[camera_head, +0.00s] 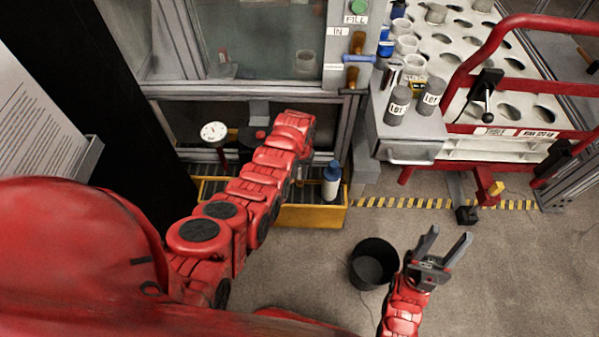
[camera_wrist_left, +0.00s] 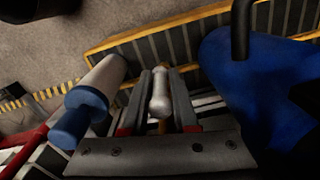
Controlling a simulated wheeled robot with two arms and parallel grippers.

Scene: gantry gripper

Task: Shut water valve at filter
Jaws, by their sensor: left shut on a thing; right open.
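My left gripper (camera_wrist_left: 161,98) has its two fingers on either side of a pale metallic handle (camera_wrist_left: 160,92) and is shut on it, in the left wrist view. The handle looks like the valve's lever, with a bit of yellow below it. A large blue rounded body (camera_wrist_left: 250,85), probably the filter housing, is just right of the fingers. In the head view my left arm reaches into the low bay and hides the valve and most of the gripper. My right gripper (camera_head: 450,236) is open and empty above the floor at the lower right.
A white bottle with a blue cap (camera_head: 331,181) stands in a yellow-edged tray (camera_head: 310,217), close beside my left gripper. A round gauge (camera_head: 213,132) is left of the arm. A black bucket (camera_head: 373,264) is near my right gripper. A red-railed cart (camera_head: 480,57) stands upper right.

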